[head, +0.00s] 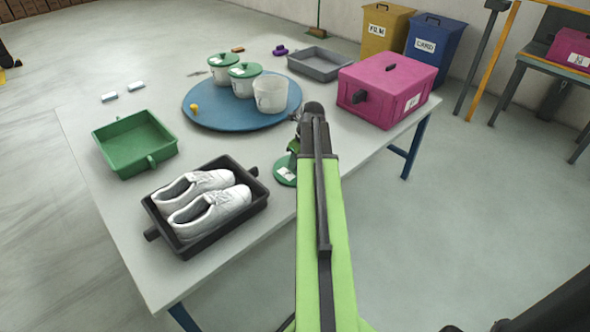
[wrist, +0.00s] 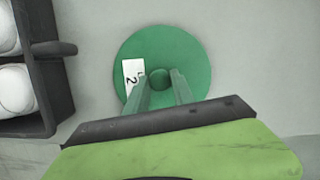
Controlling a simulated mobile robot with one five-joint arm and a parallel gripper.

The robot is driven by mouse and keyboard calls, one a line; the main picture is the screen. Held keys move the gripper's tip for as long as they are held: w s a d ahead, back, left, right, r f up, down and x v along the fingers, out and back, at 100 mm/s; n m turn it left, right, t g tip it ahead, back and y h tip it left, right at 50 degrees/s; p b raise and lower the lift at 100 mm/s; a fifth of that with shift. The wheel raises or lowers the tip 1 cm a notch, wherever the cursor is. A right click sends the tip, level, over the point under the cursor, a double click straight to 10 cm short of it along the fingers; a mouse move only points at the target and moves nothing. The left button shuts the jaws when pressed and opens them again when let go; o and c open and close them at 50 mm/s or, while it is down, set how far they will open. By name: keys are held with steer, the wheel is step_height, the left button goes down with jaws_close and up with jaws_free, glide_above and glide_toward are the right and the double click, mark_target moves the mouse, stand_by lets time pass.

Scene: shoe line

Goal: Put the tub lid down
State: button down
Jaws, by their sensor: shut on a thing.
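The tub lid (wrist: 190,65) is a round green disc with a knob at its centre and a white label marked 2. In the head view the lid (head: 284,177) shows partly at the table's right side, behind my arm. My gripper (wrist: 164,84) is shut on the lid's knob, with one finger on each side. I cannot tell whether the lid touches the table. An open white tub (head: 271,97) stands on the round blue board (head: 215,122). Two other tubs with green lids (head: 245,70) stand beside it.
A black tray (head: 200,248) with white shoes (head: 212,205) lies left of the lid. A green tray (head: 133,148), a grey tray (head: 320,66) and a magenta box (head: 386,88) are also on the table. Bare table (head: 236,150) lies between the blue board and the shoe tray.

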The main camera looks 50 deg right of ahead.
steer(key=shift+f, duration=0.45)
steer(key=c, duration=1.1)
jaws_free()
steer(key=p+v, duration=1.2)
